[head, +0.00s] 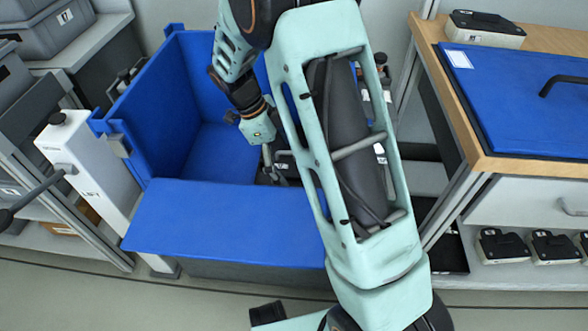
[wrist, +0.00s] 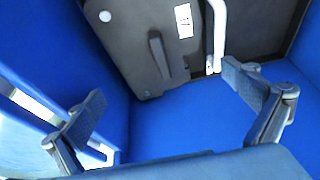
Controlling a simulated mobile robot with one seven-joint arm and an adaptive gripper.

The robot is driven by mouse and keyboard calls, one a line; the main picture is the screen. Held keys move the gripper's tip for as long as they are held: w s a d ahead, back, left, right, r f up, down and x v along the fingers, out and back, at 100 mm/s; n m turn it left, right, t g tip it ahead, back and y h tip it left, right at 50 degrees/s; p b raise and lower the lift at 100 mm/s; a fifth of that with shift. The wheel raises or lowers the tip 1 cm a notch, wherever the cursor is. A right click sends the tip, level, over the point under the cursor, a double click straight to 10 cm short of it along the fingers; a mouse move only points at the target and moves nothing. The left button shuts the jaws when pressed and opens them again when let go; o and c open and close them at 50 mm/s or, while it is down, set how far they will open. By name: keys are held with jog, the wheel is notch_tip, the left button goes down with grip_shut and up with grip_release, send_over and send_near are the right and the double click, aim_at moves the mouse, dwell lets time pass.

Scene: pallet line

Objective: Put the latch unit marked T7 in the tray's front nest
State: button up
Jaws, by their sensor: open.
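My gripper (head: 270,163) reaches down into a blue-walled box; my arm hides much of the box's right side. In the wrist view my gripper (wrist: 163,82) is open, with its fingers wide apart and nothing between the tips. A dark grey unit (wrist: 140,45) with a raised bar and a white label lies beyond the fingers against the blue lining. The label seems to read T7 or 17; I cannot tell which. A pale curved bar (wrist: 217,35) runs beside it. I cannot make out a tray with nests in either view.
The blue box (head: 195,75) has its front flap (head: 225,222) folded down. A white post (head: 90,165) stands left of it. On the right, a wooden bench (head: 475,130) bears a blue panel (head: 525,95) and a dark-topped unit (head: 485,28). Several similar units (head: 500,247) sit below.

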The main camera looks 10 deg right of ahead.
jog(key=p+v, duration=0.1)
jog(key=v, duration=0.4)
dwell(0.5)
